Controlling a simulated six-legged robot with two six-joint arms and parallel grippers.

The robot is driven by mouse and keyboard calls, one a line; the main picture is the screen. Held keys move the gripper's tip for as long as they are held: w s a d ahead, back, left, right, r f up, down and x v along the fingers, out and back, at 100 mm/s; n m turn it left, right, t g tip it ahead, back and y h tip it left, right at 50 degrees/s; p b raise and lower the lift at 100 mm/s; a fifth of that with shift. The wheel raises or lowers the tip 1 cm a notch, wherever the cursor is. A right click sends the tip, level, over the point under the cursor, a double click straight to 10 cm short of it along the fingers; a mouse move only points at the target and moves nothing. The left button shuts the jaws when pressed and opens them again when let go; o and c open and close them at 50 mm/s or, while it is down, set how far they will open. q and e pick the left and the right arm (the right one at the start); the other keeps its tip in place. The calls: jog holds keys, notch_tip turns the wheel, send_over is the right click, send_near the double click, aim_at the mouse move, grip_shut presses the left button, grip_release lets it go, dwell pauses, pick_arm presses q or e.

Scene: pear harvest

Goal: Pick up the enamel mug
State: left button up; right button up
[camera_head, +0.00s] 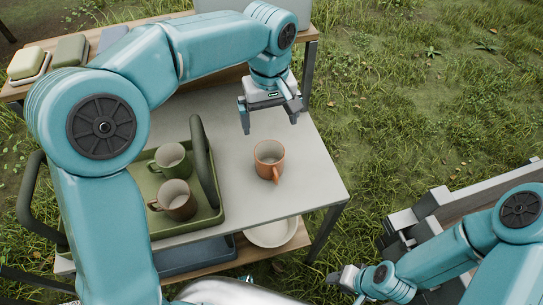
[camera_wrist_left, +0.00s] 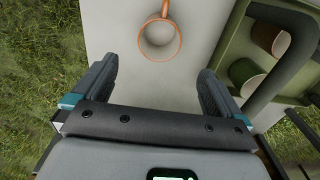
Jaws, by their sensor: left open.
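An orange mug (camera_head: 269,159) stands upright on the grey table top (camera_head: 310,175), its handle toward the front. It also shows in the left wrist view (camera_wrist_left: 160,40), seen from above and empty. A green mug (camera_head: 171,160) and a brown mug (camera_head: 174,199) stand in a green tray (camera_head: 211,216); the pictures do not settle which mug is enamel. My left gripper (camera_head: 270,121) is open and empty, above the table and behind the orange mug. In the wrist view the mug lies beyond the gap between its fingers (camera_wrist_left: 156,70). My right gripper (camera_head: 347,282) is low at the lower right.
The tray's dark raised handle (camera_head: 204,162) stands between its mugs and the orange mug. A white bowl (camera_head: 272,232) sits on the lower shelf. A wooden table with boxes (camera_head: 71,50) stands behind. The table top right of the orange mug is clear.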

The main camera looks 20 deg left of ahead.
pick_arm(q)
send_near(270, 159)
jog(key=s, duration=0.1)
jog(key=s+d, duration=0.1)
jog(key=s, duration=0.1)
jog(key=shift+s+b, duration=0.2)
jog(key=shift+b, duration=0.1)
jog(key=shift+d+f, duration=0.1)
jog(key=shift+f, duration=0.5)
notch_tip(270, 159, down, 4)
jog(key=shift+s+f, duration=0.1)
jog(key=shift+f, duration=0.15)
jog(key=c, duration=1.1)
jog(key=shift+o, duration=0.2)
jog(key=shift+r, duration=0.6)
jog(key=shift+s+d+r, duration=0.15)
jog(key=shift+r, duration=0.45)
jog(key=shift+s+d+r, duration=0.15)
jog(key=shift+r, duration=0.45)
jog(key=s+d+b, duration=0.3)
jog(key=s+d, duration=0.6)
jog(key=s, duration=0.5)
jog(key=shift+s+d+b, duration=0.15)
jog(key=shift+d+b, duration=0.15)
